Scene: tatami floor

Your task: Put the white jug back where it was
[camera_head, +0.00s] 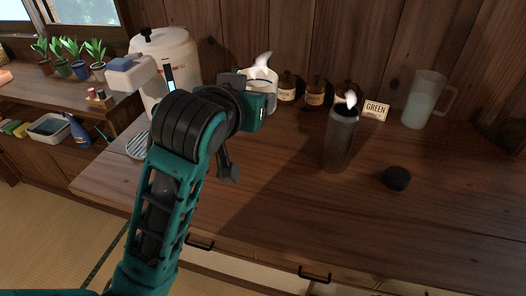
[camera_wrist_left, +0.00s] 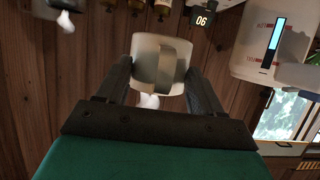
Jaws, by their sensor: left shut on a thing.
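The white jug (camera_head: 262,78) is near the back wall in the head view, partly hidden by my left gripper (camera_head: 250,92). In the left wrist view the jug (camera_wrist_left: 152,66) sits between the two fingers of my left gripper (camera_wrist_left: 160,78), its handle facing the camera. The gripper is shut on it. A white plume rises from the jug's top. The jug's base is hidden in the head view, so I cannot tell whether it touches the counter. My right gripper is in neither view.
A white dispenser (camera_head: 165,50) stands left of the jug. Brown bottles (camera_head: 315,92) and a GREEN sign (camera_head: 376,110) stand along the wall. A dark canister (camera_head: 339,140), black lid (camera_head: 396,178) and translucent pitcher (camera_head: 424,100) are to the right. The front counter (camera_head: 300,215) is clear.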

